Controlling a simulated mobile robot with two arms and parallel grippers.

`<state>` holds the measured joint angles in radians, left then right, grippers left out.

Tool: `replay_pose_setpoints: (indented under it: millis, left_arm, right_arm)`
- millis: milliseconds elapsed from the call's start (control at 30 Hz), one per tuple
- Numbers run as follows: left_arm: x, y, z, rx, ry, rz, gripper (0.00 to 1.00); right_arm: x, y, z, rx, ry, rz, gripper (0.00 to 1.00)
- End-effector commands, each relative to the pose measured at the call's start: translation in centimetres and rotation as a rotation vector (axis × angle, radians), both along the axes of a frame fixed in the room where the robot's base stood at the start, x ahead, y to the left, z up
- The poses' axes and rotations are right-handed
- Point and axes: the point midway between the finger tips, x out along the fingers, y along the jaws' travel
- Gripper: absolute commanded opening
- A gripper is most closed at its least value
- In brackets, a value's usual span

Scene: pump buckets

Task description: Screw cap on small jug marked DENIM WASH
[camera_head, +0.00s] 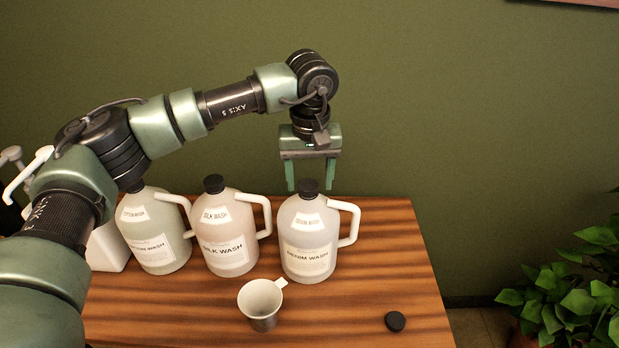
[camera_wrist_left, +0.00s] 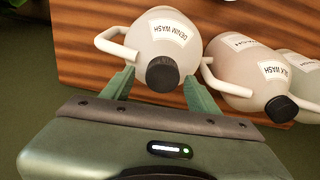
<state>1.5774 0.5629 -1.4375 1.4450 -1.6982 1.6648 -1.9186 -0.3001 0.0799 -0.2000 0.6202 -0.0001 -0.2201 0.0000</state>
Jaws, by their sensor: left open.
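The DENIM WASH jug (camera_head: 306,241) stands upright on the wooden table, rightmost of the row, its white handle to the right. A black cap (camera_head: 308,188) sits on its neck; whether it is tight cannot be told. My left gripper (camera_head: 311,184) is open, pointing down over this jug, with its fingertips at either side of the cap. In the left wrist view the cap (camera_wrist_left: 162,74) shows between the two green fingers, with a gap on each side. My right gripper is not in view.
The SILK WASH jug (camera_head: 228,236) and another capped jug (camera_head: 153,238) stand to the left. A metal cup (camera_head: 262,305) is in front, and a loose black disc (camera_head: 395,321) lies front right.

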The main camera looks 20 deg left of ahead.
Motion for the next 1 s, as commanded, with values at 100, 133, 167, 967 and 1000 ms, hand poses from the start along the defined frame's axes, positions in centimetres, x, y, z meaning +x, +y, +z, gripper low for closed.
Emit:
replay_pose_setpoints:
  millis: [100,133,167,967,1000]
  left_arm:
    - [-0.03,0.00,-0.03,0.001,0.001,0.000,0.60]
    - [-0.04,0.00,-0.04,0.001,0.001,0.000,0.60]
    - [-0.04,0.00,-0.04,0.001,0.001,0.000,0.60]
    - [-0.03,-0.02,0.07,0.001,0.003,1.088,0.60]
    - [-0.04,-0.01,0.08,0.001,0.003,1.149,0.60]
  right_arm:
    - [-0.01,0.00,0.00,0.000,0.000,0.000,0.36]
    - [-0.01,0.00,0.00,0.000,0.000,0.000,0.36]
    - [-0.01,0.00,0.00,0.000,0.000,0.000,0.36]
    - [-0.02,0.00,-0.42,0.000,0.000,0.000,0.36]
    - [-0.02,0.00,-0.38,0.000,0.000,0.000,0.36]
